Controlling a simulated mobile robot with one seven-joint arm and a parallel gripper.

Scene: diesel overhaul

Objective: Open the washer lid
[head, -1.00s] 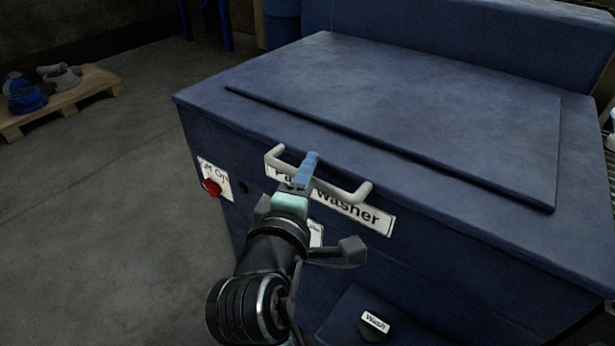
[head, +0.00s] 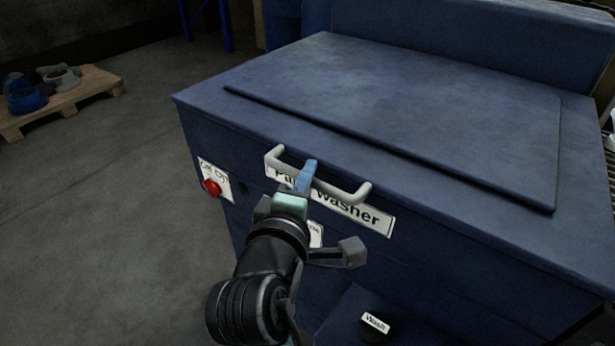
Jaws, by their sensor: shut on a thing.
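The blue parts washer (head: 470,235) fills the middle and right of the head view. Its lid (head: 400,112) is a raised flat panel on top and lies closed. A light grey bar handle (head: 335,190) sticks out from the front, above the white "Parts Washer" label (head: 365,214). My gripper (head: 307,176) is at the left half of this handle, with a blue finger lying across the bar. It is shut on the handle. The other finger is mostly hidden behind the bar and the hand.
A red knob (head: 212,187) on an off/on plate sits on the front at left. A "Wash" knob (head: 374,327) is low at the front. A wooden pallet (head: 85,92) with several parts lies far left. The floor between is clear.

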